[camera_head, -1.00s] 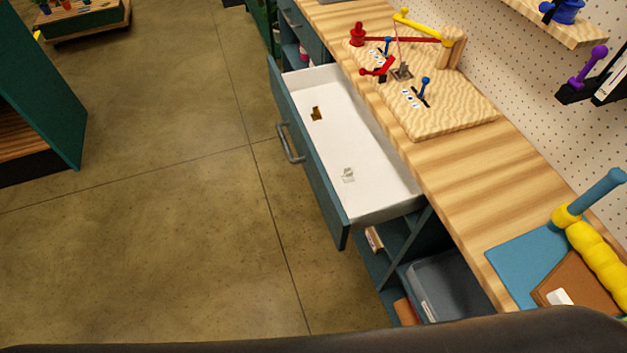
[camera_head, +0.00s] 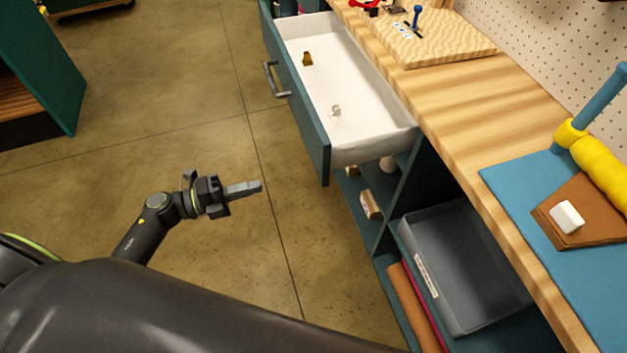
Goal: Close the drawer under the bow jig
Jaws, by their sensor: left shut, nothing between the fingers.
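The drawer (camera_head: 318,146) stands pulled out from under the wooden bench, with a teal front, a white inside and a grey bar handle (camera_head: 272,80) on its front. Inside lie a small brown-gold piece (camera_head: 307,59) and a small clear piece (camera_head: 336,111). The bow jig (camera_head: 432,42) is a light wooden board on the bench above the drawer; its far part is cut off by the top edge. My left gripper (camera_head: 259,186) is shut and empty over the floor, in front of and apart from the drawer front. My right gripper is not in view.
Below the drawer, open shelves hold a grey bin (camera_head: 460,265) and small items. On the bench (camera_head: 440,110) lie a blue mat (camera_head: 510,180), a brown pad with a white block, and a yellow and blue tool. The floor (camera_head: 120,150) left of the drawer is clear.

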